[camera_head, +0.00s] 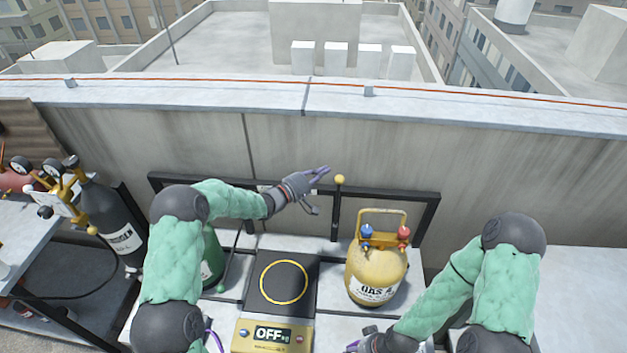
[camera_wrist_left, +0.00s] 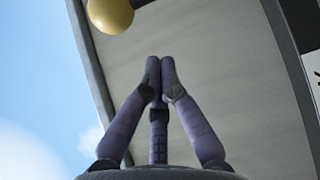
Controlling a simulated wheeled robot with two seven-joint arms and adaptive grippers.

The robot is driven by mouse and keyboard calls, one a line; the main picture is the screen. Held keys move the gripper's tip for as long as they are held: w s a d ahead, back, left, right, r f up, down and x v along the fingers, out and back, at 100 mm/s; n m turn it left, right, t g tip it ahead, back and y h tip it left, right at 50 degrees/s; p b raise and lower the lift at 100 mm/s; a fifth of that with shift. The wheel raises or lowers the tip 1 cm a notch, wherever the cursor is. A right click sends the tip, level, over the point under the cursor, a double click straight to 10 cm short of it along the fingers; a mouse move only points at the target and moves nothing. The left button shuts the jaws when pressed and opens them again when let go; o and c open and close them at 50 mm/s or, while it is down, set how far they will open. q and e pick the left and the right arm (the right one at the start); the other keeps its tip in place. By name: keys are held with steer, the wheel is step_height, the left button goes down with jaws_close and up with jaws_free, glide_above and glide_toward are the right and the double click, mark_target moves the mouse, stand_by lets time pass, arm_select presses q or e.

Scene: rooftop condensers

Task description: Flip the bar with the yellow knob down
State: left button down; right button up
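The bar (camera_head: 335,218) with the yellow knob (camera_head: 340,179) on its top end stands upright at the dark frame by the parapet wall. The knob also shows at the top of the left wrist view (camera_wrist_left: 110,14). My left gripper (camera_head: 321,190) is just left of the knob and bar, apart from them in the picture.
A yellow gas cylinder (camera_head: 376,275) stands right of the bar. A scale (camera_head: 284,283) reading OFF lies in front. A green cylinder (camera_head: 212,258) is partly behind my left arm. A dark cylinder (camera_head: 112,225) with gauges stands at left. The parapet (camera_head: 300,130) rises behind.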

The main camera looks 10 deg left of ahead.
mark_target(339, 179)
arm_select(q)
steer(key=shift+s+d+b, duration=0.35)
steer(key=shift+d+b, duration=0.1)
steer(key=shift+d, duration=0.35)
steer(key=shift+s+d+b, duration=0.35)
steer(key=shift+d+b, duration=0.05)
steer(key=shift+d, duration=0.35)
arm_select(e)
steer(key=shift+f, duration=1)
